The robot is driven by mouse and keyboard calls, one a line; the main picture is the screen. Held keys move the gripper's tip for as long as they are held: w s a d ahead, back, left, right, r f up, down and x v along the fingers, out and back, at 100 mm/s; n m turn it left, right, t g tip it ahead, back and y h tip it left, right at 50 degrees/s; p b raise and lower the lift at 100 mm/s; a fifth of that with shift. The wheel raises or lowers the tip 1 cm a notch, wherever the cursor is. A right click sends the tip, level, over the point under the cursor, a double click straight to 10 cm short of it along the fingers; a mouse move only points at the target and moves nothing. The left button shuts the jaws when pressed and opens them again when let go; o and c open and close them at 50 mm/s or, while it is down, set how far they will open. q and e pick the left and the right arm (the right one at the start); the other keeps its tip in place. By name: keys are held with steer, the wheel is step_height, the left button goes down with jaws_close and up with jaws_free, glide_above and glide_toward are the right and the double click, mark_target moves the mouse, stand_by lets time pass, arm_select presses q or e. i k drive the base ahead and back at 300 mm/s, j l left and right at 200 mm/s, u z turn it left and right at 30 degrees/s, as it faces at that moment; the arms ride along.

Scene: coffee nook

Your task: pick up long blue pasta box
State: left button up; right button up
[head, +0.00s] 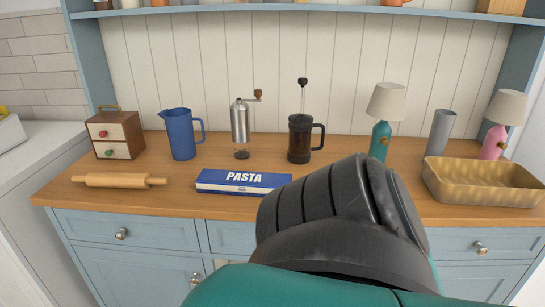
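The long blue pasta box (243,181) lies flat near the front edge of the wooden counter (215,207), left of the picture's middle. It is blue with white "PASTA" lettering and a white strip along its front side. Nothing is on top of it. A dark grey and teal link of my own arm fills the lower middle of the head view, close to the box's right end. Neither of my grippers shows in this view.
A rolling pin (118,181) lies left of the box. Behind stand a small drawer box (117,134), blue pitcher (180,134), coffee grinder (239,122) and French press (299,138). Right are a teal lamp (380,140), grey cylinder (440,132), pink lamp (493,140) and yellowish tray (484,194).

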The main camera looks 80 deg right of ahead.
mark_target(246, 183)
steer(key=k+j+z, duration=0.15)
steer(key=z, duration=2)
